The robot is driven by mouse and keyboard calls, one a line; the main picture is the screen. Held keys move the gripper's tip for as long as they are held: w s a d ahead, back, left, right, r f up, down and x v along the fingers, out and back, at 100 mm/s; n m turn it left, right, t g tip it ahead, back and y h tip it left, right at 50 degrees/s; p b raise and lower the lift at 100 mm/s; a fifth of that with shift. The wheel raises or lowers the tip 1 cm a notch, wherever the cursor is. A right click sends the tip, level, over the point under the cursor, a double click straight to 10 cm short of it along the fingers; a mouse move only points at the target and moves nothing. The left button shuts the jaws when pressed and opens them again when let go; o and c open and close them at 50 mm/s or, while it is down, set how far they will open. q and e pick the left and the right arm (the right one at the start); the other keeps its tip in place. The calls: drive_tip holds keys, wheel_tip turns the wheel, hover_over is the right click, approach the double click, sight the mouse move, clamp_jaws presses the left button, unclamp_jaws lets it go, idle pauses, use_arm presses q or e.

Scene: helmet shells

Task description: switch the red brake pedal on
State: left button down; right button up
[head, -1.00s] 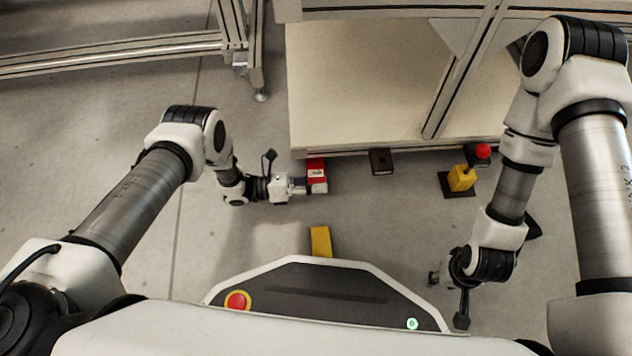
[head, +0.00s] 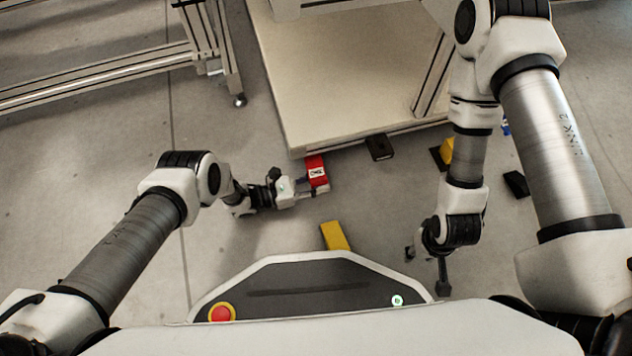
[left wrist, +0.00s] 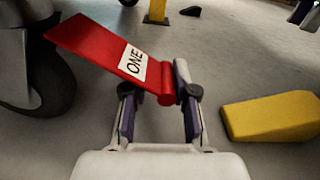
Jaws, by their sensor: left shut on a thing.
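The red brake pedal (head: 316,170) is at the near left corner of the beige-topped workbench, low by the floor. In the left wrist view the pedal (left wrist: 100,50) is a tilted red plate with a white label reading "ONE", and its near end is a red rounded edge. My left gripper (head: 318,190) is at that near end; in the left wrist view its two fingers (left wrist: 157,102) are on either side of it, shut on it. My right gripper (head: 443,285) hangs at the right over the floor, away from the pedal; its finger opening is not clear.
A black caster wheel (left wrist: 42,75) stands left of the pedal. A yellow wedge (head: 335,236) lies on the floor between the pedal and my base. A black block (head: 379,147) is at the bench edge. A yellow post (head: 446,150) is partly hidden by my right arm.

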use_arm(q)
drive_tip(key=shift+w+r, duration=0.2)
drive_tip(key=shift+w, duration=0.15)
drive_tip(key=c, duration=0.9)
unclamp_jaws()
drive_tip(key=shift+s+f, duration=0.1)
drive_tip(key=shift+s+a, duration=0.1)
drive_tip(key=shift+a, duration=0.05)
drive_tip(key=a, duration=0.4)
drive_tip(key=s+a, duration=0.1)
drive_tip(key=a, duration=0.2)
drive_tip(key=s+a, duration=0.1)
drive_tip(key=a, duration=0.3)
drive_tip(key=shift+s+a, duration=0.1)
drive_tip(key=shift+a, duration=0.2)
